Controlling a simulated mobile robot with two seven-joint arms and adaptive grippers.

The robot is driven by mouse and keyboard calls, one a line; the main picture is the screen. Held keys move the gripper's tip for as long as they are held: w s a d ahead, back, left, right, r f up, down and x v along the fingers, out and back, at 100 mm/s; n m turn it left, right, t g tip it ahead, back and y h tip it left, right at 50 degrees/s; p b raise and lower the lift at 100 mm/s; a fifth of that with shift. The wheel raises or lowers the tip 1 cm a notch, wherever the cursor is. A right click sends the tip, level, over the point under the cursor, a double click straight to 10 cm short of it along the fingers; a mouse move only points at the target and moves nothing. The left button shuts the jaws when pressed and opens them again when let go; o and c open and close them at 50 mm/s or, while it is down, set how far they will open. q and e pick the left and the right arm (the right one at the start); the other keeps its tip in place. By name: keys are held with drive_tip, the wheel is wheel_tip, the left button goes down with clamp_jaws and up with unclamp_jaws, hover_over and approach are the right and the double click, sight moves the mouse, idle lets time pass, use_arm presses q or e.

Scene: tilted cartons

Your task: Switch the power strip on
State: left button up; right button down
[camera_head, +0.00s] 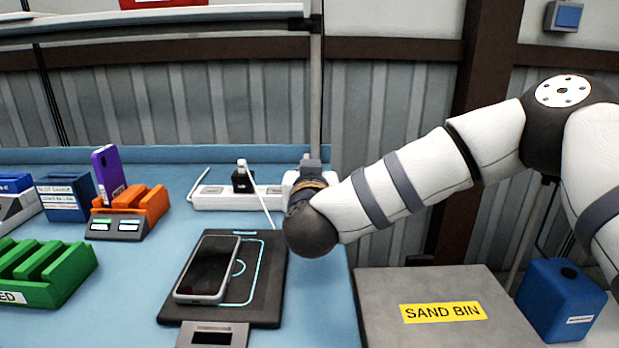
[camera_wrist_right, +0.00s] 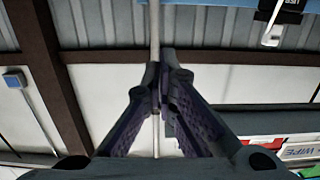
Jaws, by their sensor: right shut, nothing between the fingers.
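The white power strip (camera_head: 222,198) lies at the back of the blue table, with a black plug (camera_head: 242,181) and a white plug and cable in it. Its right end is hidden behind my right wrist, and I cannot make out its switch. My right gripper (camera_head: 311,165) is at that right end, mostly hidden by its own wrist; I cannot tell whether it touches the strip. In the right wrist view the right gripper (camera_wrist_right: 160,88) is shut with nothing between its fingers. My left gripper is in neither view.
A phone (camera_head: 207,268) lies on a black pad (camera_head: 268,290) in front of the strip. An orange stand (camera_head: 152,205) with a purple phone (camera_head: 108,170) and a green rack (camera_head: 45,268) are at left. A grey sand bin (camera_head: 440,285) and blue container (camera_head: 562,295) are at right.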

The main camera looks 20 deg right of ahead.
drive_tip(key=x, duration=0.3)
drive_tip(key=f+b+x, duration=0.1)
drive_tip(key=x, duration=0.2)
drive_tip(key=shift+f, duration=0.15)
drive_tip(key=shift+w+f, duration=0.15)
drive_tip(key=shift+f, duration=0.4)
drive_tip(key=shift+w+f, duration=0.15)
drive_tip(key=shift+f, duration=0.4)
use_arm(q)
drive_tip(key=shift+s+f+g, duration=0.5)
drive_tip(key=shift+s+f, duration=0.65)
use_arm(e)
drive_tip(key=shift+d+f, duration=0.1)
drive_tip(key=shift+f, duration=0.3)
